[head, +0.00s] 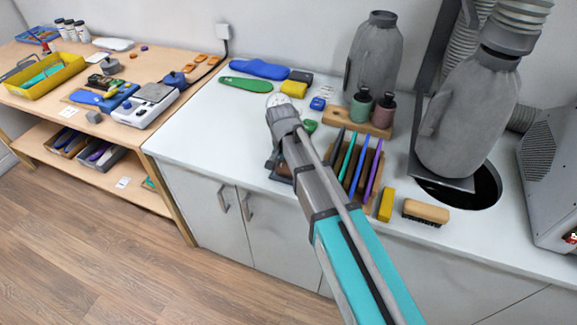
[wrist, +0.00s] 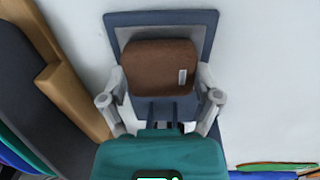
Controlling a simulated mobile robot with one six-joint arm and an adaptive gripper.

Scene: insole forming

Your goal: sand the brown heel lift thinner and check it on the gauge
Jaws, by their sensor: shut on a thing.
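The brown heel lift (wrist: 160,67) is a rounded block with a small white label, in the middle of the wrist view. My gripper (wrist: 160,82) is shut on it, one grey finger at each side. The lift is over a dark blue-grey plate or stand (wrist: 205,23); I cannot tell whether it touches it. In the head view a dark part of this stand (head: 279,175) shows left of my arm, which hides the lift and most of my gripper. I cannot make out the gauge's scale or a reading.
A wooden rack with coloured strips (head: 372,147) stands close beside the stand. A yellow block (head: 386,205) and a brush (head: 426,212) lie right of it. Blue (head: 258,69) and green (head: 245,84) insoles lie behind. A grey bagged machine (head: 465,120) stands right. The counter's left front (head: 205,150) is clear.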

